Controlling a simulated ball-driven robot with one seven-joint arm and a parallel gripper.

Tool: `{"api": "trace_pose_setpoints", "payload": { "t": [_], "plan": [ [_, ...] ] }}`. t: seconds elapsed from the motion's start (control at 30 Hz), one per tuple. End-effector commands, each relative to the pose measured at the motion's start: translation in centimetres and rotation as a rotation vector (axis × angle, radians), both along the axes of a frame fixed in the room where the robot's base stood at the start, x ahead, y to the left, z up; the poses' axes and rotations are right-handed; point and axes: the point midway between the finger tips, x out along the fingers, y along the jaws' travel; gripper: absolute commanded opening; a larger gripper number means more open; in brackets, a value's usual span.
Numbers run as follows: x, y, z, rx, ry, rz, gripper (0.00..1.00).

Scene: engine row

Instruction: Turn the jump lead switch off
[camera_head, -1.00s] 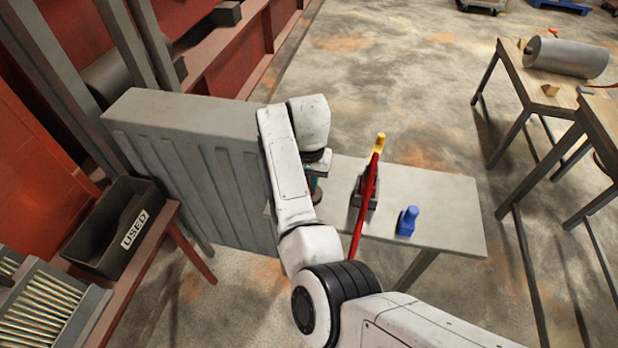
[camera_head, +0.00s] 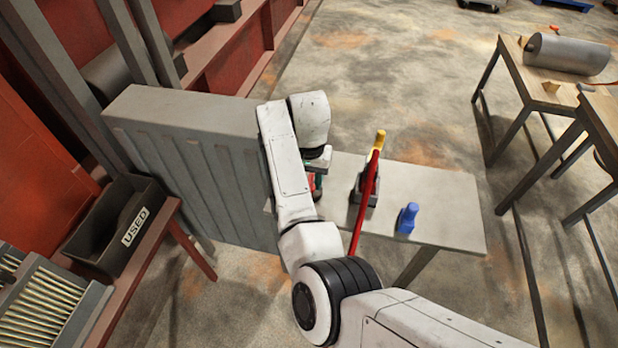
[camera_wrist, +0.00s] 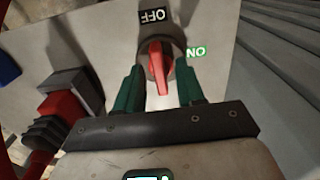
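The jump lead switch is a red knob (camera_wrist: 160,70) on a dark round base on the pale grey bench top. In the wrist view a dark OFF label (camera_wrist: 154,15) is beyond it and a green ON label (camera_wrist: 196,52) to its right. The knob's bar lies nearly up and down in that view; I cannot tell which end is the pointer. My gripper (camera_wrist: 160,66) has its green fingers apart, one on each side of the knob, with gaps visible. In the head view my arm largely hides the switch and gripper.
A red lead with a dark plug block (camera_wrist: 75,92) is left of the switch in the wrist view; the lead (camera_head: 366,195) has a yellow end. A blue piece (camera_head: 407,218) stands on the bench (camera_head: 450,210). A tall grey cabinet (camera_head: 190,150) adjoins the bench's left.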

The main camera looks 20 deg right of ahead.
Motion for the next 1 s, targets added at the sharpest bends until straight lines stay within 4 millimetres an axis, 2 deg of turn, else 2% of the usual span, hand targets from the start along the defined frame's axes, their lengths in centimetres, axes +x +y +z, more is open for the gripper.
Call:
{"api": "trace_pose_setpoints", "payload": {
  "t": [0.17, 0.4, 0.6, 0.8, 1.0],
  "plan": [
    [0.1, 0.0, 1.7, -0.001, -0.004, -0.001, 0.38],
    [0.1, 0.0, 6.2, 0.001, -0.006, 0.000, 0.38],
    [0.1, 0.0, 9.4, 0.000, -0.002, 0.000, 0.38],
    [0.1, 0.0, 10.7, 0.000, -0.001, 0.000, 0.38],
    [0.0, 0.0, 10.8, 0.000, 0.000, 0.001, 0.38]
  ]
}}
